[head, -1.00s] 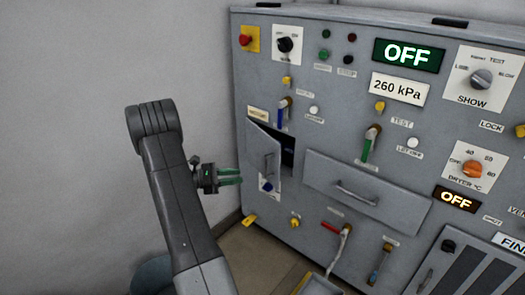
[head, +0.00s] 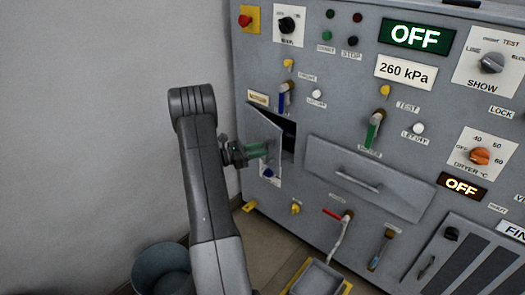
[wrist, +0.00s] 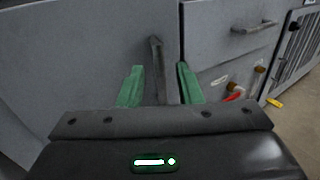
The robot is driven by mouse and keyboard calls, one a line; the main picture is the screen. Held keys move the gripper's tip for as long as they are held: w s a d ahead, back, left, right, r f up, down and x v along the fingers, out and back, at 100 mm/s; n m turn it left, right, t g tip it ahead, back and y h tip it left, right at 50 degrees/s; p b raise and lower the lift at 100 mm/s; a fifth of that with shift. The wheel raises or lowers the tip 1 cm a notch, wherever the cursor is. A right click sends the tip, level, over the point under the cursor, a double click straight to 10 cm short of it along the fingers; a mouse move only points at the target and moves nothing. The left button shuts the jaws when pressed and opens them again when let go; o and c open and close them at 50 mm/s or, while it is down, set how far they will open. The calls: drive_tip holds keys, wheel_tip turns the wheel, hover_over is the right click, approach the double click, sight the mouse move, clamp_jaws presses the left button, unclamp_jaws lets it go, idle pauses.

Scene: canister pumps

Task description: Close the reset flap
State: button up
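The grey flap (head: 258,124) on the left of the panel stands ajar, swung out from a dark opening (head: 288,138). Its upright bar handle shows in the wrist view (wrist: 158,70). My gripper (head: 264,150) is at the flap's front face, its green fingers overlapping the flap in the head view. In the wrist view my gripper (wrist: 159,70) is open, with one finger on each side of the handle and gaps visible beside it. I cannot tell whether the fingertips touch the flap.
A drawer with a handle (head: 358,180) is right of the flap. A bucket (head: 162,270) stands on the floor.

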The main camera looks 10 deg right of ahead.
drive_tip(key=shift+w+d, duration=0.1)
drive_tip(key=shift+d, duration=0.7)
